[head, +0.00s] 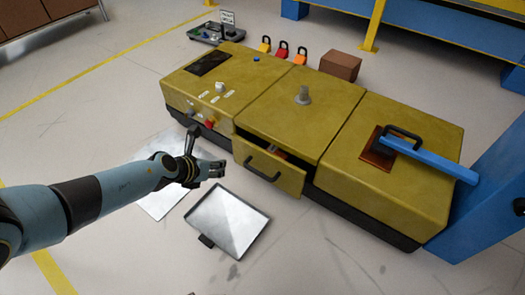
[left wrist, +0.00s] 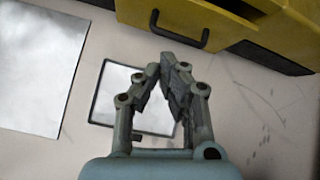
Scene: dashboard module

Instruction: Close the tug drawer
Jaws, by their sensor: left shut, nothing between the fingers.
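The tug drawer (head: 290,180) is in the middle section of the yellow tug body (head: 300,115) in the head view. It stands partly pulled out, with a dark gap behind its front panel and something orange inside. Its black bar handle (head: 262,168) is on the front. My left gripper (head: 212,168) is to the left of the drawer front, apart from it. In the left wrist view its fingers (left wrist: 168,65) are shut and empty, below the drawer handle (left wrist: 180,40) in the picture. My right gripper is not in view.
A metal tray (head: 228,222) and a flat grey sheet (head: 160,200) lie on the floor by the drawer. Red and white knobs (head: 209,124) stick out left of it. A blue bar (head: 430,160) lies across the tug's right end. Floor in front is mostly clear.

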